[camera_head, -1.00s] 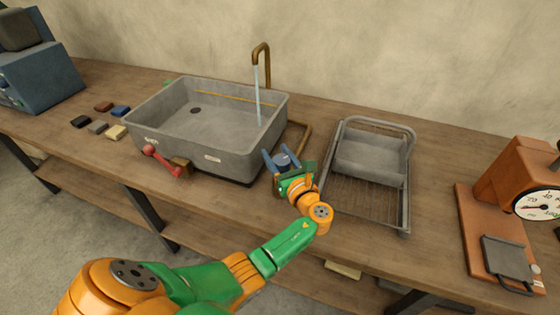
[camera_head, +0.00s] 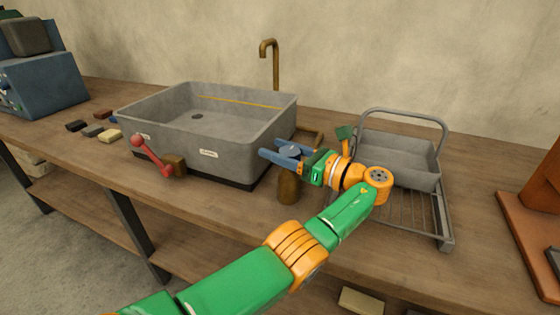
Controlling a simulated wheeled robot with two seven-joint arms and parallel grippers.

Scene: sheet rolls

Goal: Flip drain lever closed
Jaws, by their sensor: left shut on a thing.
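The drain lever (camera_head: 153,157) is a red bar with a round red knob at its upper left end. It slants down to a brown block (camera_head: 175,165) on the front of the grey sink (camera_head: 215,143). A pale label sits on the sink front right of the lever, its text too small to read. My right gripper is out of view.
A brass faucet (camera_head: 270,62) stands behind the sink, with no water running. A grey rack with a tray (camera_head: 400,160) is to the right. Several small blocks (camera_head: 93,130) lie left of the sink. The bench front before the lever is clear.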

